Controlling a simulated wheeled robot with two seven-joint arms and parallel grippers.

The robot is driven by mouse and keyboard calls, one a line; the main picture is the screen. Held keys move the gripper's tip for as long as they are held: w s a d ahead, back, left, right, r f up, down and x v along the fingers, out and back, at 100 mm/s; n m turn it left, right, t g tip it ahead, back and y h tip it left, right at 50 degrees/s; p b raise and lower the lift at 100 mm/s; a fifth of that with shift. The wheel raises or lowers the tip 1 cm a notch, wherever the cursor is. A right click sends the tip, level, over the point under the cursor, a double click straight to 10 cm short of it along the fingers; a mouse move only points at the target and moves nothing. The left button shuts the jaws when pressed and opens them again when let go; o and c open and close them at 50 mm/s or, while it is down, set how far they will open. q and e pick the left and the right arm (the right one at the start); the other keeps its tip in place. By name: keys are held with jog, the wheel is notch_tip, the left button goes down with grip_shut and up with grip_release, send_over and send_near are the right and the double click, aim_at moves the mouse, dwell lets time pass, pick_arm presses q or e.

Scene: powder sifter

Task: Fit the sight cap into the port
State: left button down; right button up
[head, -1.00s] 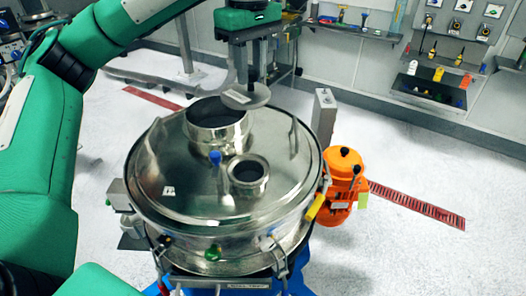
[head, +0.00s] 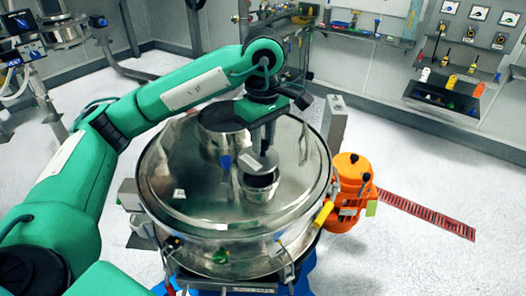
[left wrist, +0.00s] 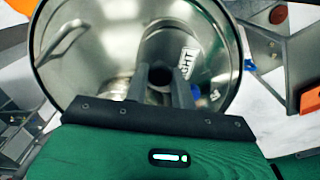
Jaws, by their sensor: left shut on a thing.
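My left gripper (head: 268,148) is shut on the sight cap (head: 254,164), a grey disc with a stem. It holds the cap, which looks tilted, right over the small port (head: 261,192) on the sifter lid. The cap hides part of the port's opening. I cannot tell whether cap and rim touch. My right gripper is not in view.
The round steel lid (head: 185,205) has a wider opening (head: 222,135) behind the port, partly under my left arm, and a blue knob (head: 225,162) beside it. An orange motor (head: 350,190) stands right of the sifter. Shelves with tools (head: 445,95) line the back wall.

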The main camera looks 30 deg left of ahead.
aim_at(263, 155)
pick_arm(q)
jog(key=shift+f+p, duration=0.55)
jog(key=shift+f, duration=1.65)
jog(key=shift+f, duration=0.1)
jog(key=shift+f+b, duration=0.1)
jog(key=shift+b, duration=0.2)
jog(key=c, duration=1.2)
grip_release()
jog(key=shift+o, duration=0.2)
